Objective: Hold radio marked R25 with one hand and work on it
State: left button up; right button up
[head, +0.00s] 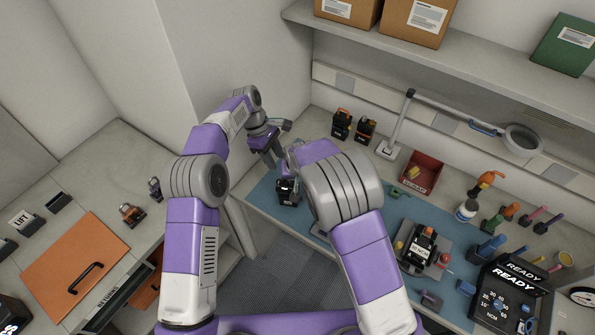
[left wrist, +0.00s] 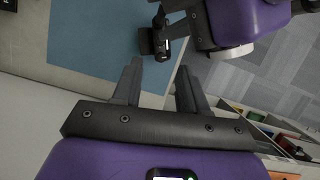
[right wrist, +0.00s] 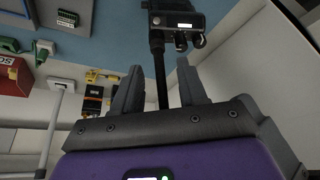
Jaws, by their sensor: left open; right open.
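A black radio (head: 288,192) stands on the blue mat at its left end; its marking is too small to read. In the left wrist view the radio (left wrist: 157,42) is just beyond the fingertips. My left gripper (head: 272,158) is open and empty, above and left of the radio. My right gripper (right wrist: 159,68) is open; the radio (right wrist: 182,18) shows beyond it, with its antenna running between the fingers in that view. I cannot tell whether they touch. In the head view the right gripper is mostly hidden behind its own arm.
Two radios (head: 342,125) stand at the bench back, near a red bin (head: 423,172) and a magnifier lamp (head: 523,138). Smaller radios (head: 132,215) sit on the left counter.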

jog(key=shift+w+f, duration=0.25)
jog(key=shift+f, duration=0.45)
grip_shut()
dwell(0.9)
